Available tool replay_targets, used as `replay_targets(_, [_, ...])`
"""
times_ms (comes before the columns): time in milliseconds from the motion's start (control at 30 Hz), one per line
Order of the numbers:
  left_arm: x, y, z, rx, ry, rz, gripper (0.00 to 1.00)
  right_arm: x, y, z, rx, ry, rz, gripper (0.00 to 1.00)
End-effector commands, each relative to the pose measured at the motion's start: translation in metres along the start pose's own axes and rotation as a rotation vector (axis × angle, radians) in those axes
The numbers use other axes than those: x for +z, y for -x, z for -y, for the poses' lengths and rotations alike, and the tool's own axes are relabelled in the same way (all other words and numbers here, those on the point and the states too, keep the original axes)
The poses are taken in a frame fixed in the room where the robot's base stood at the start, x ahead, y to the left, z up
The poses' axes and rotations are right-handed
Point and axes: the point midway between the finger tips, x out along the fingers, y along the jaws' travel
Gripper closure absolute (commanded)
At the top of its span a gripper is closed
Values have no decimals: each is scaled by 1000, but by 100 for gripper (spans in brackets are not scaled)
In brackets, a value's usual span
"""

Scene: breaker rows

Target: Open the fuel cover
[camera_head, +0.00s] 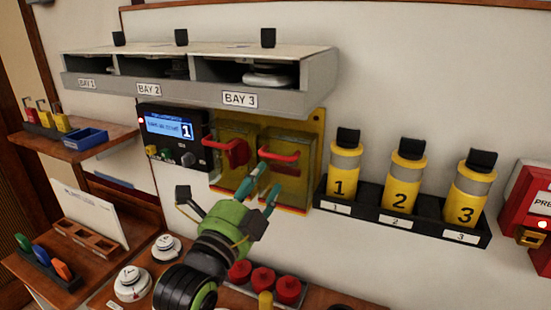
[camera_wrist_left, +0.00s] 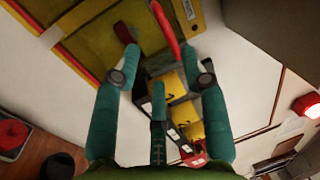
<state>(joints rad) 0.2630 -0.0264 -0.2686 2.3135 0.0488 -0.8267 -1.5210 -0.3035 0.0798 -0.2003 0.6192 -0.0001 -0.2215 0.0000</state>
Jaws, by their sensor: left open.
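Two yellow see-through covers with red handles are side by side on a yellow-edged panel on the wall; I cannot read which is the fuel cover. The left cover (camera_head: 236,137) has a red handle (camera_head: 232,152) with a red part below it. The right cover (camera_head: 290,180) has a red bar handle (camera_head: 279,155). Both covers look closed. My left gripper (camera_head: 267,181) is open and empty, its teal fingertips just in front of the right cover, below its handle. In the left wrist view, a red handle (camera_wrist_left: 166,28) lies ahead between the spread fingers. My right gripper is not in view.
A grey shelf with bays (camera_head: 200,92) juts out above the covers. A black rack (camera_head: 400,222) with yellow numbered canisters stands close on the right. A small screen (camera_head: 170,127) is at the left. Red knobs (camera_head: 288,289) sit on the counter below.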

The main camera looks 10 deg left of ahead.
Motion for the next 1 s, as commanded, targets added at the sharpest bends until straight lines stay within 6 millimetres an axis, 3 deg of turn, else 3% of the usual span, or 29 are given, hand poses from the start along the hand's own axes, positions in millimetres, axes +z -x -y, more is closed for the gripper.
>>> replay_targets(133, [-2, -11, 11, -26, -33, -5, 56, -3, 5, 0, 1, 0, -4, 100])
replay_targets(533, [-2, -65, 12, -22, -31, -4, 56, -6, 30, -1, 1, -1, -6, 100])
replay_targets(933, [-2, -73, 9, -22, -31, -5, 56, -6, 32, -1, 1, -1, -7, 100])
replay_targets(967, [-2, -73, 9, -22, -31, -5, 64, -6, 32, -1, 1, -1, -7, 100])
replay_targets(1000, [-2, -72, 9, -21, -31, -5, 80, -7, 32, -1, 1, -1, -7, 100])
